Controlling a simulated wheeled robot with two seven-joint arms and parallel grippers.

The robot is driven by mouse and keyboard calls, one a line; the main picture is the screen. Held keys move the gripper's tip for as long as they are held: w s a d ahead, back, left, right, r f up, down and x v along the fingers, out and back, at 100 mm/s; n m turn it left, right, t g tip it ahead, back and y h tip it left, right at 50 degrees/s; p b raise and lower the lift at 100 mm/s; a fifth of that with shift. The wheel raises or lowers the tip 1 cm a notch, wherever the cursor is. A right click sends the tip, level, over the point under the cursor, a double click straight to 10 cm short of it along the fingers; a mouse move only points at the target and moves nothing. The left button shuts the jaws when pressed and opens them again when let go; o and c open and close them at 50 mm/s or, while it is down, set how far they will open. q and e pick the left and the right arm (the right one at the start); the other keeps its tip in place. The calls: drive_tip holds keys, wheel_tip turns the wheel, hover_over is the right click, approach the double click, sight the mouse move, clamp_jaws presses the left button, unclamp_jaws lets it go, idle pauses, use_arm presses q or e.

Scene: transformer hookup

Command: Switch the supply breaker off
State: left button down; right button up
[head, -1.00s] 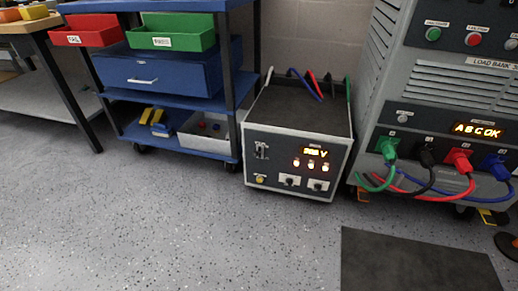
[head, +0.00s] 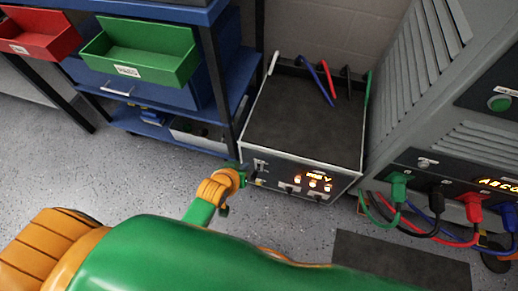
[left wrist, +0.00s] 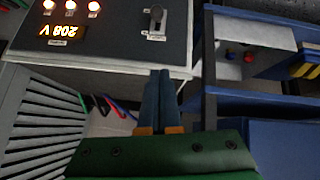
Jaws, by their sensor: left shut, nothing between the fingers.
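The supply breaker (left wrist: 156,17) is a small grey handle on a white plate, on the dark front panel of the supply box (head: 300,120). In the left wrist view the panel appears upside down, with the display (left wrist: 63,30) lit at 208 V and several lamps glowing. My left gripper (left wrist: 160,73) is shut and empty, its fingers pointing at the panel just short of the breaker, with a visible gap. In the head view my left gripper (head: 243,172) is in front of the panel's left side, partly covering the breaker area. My right gripper is not seen.
The load bank (head: 450,110) stands to the right, with green, black, red and blue plugs and cables low in front. A blue cart (head: 222,60) with red and green bins stands close on the left. A dark mat (head: 400,258) lies on the floor.

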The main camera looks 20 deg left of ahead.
use_arm(q)
drive_tip(key=b, duration=0.7)
hover_over(256, 172)
drive_tip(key=a, duration=0.1)
wheel_tip(256, 172, down, 9)
drive_tip(key=shift+s+f+b, duration=0.3)
drive_tip(key=shift+s+f, duration=0.3)
drive_tip(key=shift+f, duration=0.05)
drive_tip(key=shift+s+d+f, duration=0.1)
drive_tip(key=shift+s+f, duration=0.1)
drive_tip(key=shift+s, duration=0.1)
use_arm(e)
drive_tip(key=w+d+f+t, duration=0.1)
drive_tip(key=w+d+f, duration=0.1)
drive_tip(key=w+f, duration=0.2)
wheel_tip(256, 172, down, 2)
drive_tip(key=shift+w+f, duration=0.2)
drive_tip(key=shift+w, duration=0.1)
use_arm(q)
drive_tip(key=shift+f, duration=0.1)
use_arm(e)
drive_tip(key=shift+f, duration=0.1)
